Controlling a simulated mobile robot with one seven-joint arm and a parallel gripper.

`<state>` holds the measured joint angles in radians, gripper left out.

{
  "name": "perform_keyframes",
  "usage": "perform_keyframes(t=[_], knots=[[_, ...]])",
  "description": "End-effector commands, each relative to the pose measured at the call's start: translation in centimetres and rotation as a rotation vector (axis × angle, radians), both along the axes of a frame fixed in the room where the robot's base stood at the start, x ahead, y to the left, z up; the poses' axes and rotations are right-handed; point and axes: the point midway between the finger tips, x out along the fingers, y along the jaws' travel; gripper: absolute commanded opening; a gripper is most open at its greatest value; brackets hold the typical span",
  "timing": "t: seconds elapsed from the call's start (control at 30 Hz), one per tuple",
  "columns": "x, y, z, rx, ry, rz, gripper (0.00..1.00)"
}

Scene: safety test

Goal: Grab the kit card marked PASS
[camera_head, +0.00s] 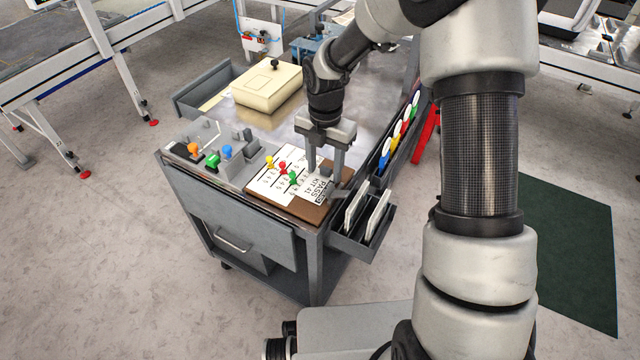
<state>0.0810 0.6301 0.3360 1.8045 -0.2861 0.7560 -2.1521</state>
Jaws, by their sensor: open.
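The kit card (315,188) is white with dark print that reads PASS and KIT. It lies on a brown board (304,212) at the near corner of the grey metal cart top. My gripper (326,170) points down just above the board, beside the card. Its two fingers are apart and nothing shows between them. The fingers stand close to the card's far edge; I cannot tell whether they touch it. Part of the card's far side is hidden by the fingers.
A white sheet with yellow, red and green pegs (280,172) lies left of the card. Coloured knobs (212,158) stand further left. A cream box (267,86) sits at the back. A side rack (362,222) holds white cards. The cart's middle is mostly clear.

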Motion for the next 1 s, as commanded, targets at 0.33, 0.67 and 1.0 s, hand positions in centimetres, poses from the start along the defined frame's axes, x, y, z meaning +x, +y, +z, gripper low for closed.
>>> perform_keyframes(t=[0.33,0.67,1.0], knots=[[0.0,0.0,0.1,0.000,-0.001,-0.001,0.18],[0.1,0.0,0.2,0.000,-0.002,-0.001,0.01],[0.1,-0.1,5.7,0.000,-0.005,-0.003,0.01]])
